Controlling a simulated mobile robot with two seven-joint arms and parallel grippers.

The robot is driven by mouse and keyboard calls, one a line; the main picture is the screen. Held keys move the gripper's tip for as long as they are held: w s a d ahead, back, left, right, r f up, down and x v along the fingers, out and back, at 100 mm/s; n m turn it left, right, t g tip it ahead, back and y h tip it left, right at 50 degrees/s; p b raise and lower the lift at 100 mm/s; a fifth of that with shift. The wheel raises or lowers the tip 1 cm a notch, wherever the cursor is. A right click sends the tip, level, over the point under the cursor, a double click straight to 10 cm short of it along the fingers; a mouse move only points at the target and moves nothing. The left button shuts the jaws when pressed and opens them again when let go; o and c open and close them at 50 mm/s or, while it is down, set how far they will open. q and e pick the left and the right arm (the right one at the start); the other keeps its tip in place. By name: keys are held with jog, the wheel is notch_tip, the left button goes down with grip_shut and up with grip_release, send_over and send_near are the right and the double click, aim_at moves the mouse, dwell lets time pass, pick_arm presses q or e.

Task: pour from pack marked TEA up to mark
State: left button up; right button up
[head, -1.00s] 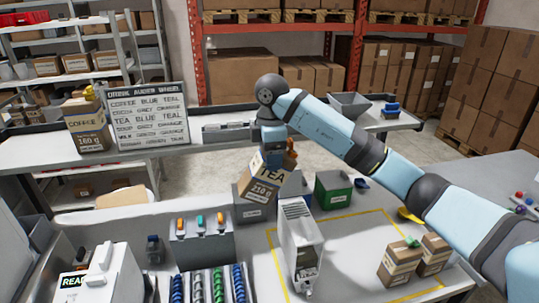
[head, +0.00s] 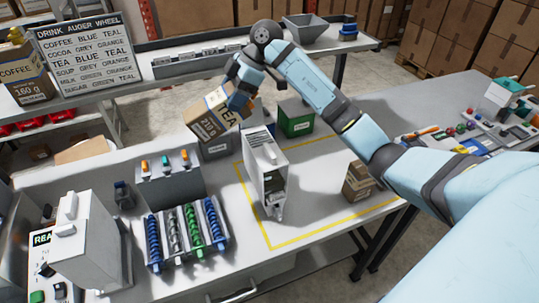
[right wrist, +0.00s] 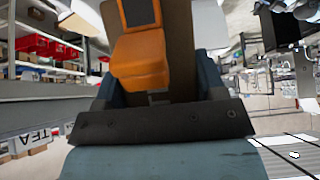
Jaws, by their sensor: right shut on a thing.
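The TEA pack (head: 215,115), a brown carton with a label reading TEA and 210 g, is held off the table, tilted with its top leaning right. My right gripper (head: 243,93) is shut on it; in the right wrist view the pack's brown side (right wrist: 182,45) shows behind an orange clip (right wrist: 142,55). The white dispenser (head: 263,165) stands upright just right of and below the pack, on the near bench. I cannot make out a fill mark or level on it. My left gripper is not in view.
A sign (head: 84,55) lists drinks with colours, TEA BLUE TEAL among them. A rack of coloured augers (head: 188,235) and a grey box with knobs (head: 168,180) stand left. A green bin (head: 295,118) is behind; a small carton (head: 358,182) is right. The yellow-outlined area is mostly clear.

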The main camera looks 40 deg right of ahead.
dwell(0.4)
jog(key=shift+d+f, duration=0.1)
jog(key=shift+f, duration=0.15)
jog(key=shift+d+f+y, duration=0.15)
jog(key=shift+d+y, duration=0.05)
jog(key=shift+y, duration=0.3)
dwell(0.3)
jog(key=shift+s+d+f+y+b, duration=0.1)
jog(key=shift+f+y+b, duration=0.1)
jog(key=shift+y+b, duration=0.15)
jog(key=shift+d, duration=0.1)
